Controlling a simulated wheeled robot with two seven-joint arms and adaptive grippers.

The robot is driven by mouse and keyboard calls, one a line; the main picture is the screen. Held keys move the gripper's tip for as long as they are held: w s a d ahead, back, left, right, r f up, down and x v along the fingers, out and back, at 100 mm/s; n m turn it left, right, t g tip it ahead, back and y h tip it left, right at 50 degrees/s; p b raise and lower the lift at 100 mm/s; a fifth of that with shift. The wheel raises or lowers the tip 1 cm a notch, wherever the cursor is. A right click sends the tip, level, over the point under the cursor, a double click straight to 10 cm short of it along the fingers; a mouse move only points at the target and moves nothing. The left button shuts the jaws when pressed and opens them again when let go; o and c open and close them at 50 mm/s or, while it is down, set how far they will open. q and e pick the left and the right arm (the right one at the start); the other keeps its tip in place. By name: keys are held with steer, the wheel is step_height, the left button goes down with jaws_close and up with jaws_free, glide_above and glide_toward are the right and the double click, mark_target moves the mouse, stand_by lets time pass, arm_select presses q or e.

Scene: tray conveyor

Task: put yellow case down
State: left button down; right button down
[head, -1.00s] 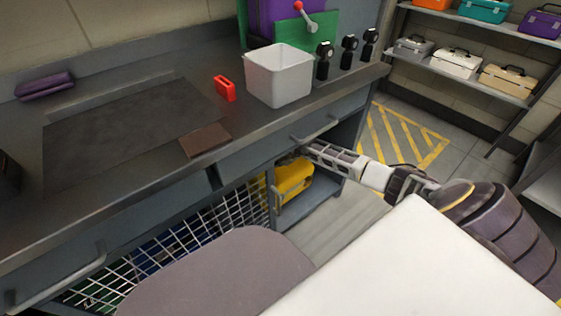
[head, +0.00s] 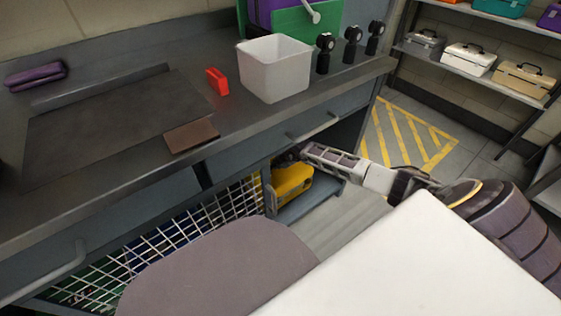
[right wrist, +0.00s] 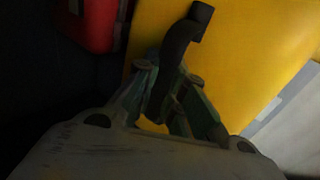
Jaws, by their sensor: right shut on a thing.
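The yellow case (head: 293,182) is in the open bay under the workbench, to the right of the wire mesh. It also fills much of the right wrist view (right wrist: 245,55). My right gripper (head: 286,158) reaches into the bay under the bench edge, at the top of the case. In the right wrist view its fingers (right wrist: 174,95) are shut on the dark handle (right wrist: 182,45) of the case. The underside of the case is hidden, so I cannot tell whether it touches the bay's lower shelf (head: 310,203). My left gripper is out of view.
The workbench (head: 110,185) with drawer handles overhangs the bay. A white bin (head: 275,72), a red object (head: 217,82) and a brown block (head: 191,135) stand on top. A red object (right wrist: 98,22) is beside the case in the wrist view. Floor is open at right.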

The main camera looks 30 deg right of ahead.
steer(key=shift+w+r, duration=0.1)
steer(key=shift+r, duration=0.05)
steer(key=c, duration=1.9)
jaws_free()
steer(key=shift+f, duration=0.2)
steer(key=o, duration=0.4)
steer(key=shift+s+r, duration=0.25)
